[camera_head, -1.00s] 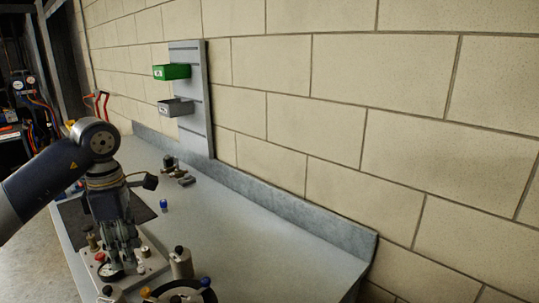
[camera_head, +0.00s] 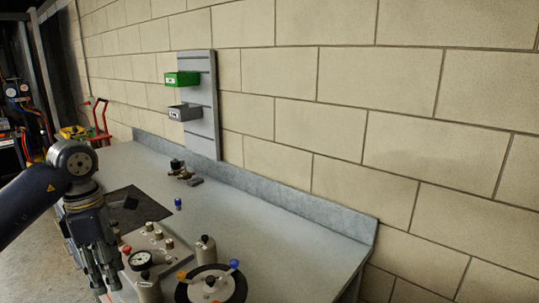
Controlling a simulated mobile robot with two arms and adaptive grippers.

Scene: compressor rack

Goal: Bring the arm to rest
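My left arm (camera_head: 35,200) comes in from the left edge, and its gripper (camera_head: 104,285) points down at the near left of the bench. The gripper is beside the left edge of a light panel (camera_head: 150,245) with a round gauge (camera_head: 140,260), knobs and a red button. I see nothing held in it, but the finger gap is too small and dark to judge. My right gripper is not in view.
The grey bench (camera_head: 270,225) has free room at its middle and right. A round dark-rimmed device (camera_head: 210,287) and small cylinders stand in front. A dark mat (camera_head: 128,208), a small blue item (camera_head: 178,203) and small fittings (camera_head: 180,170) lie farther back. Green (camera_head: 182,79) and grey (camera_head: 185,112) bins hang on the wall.

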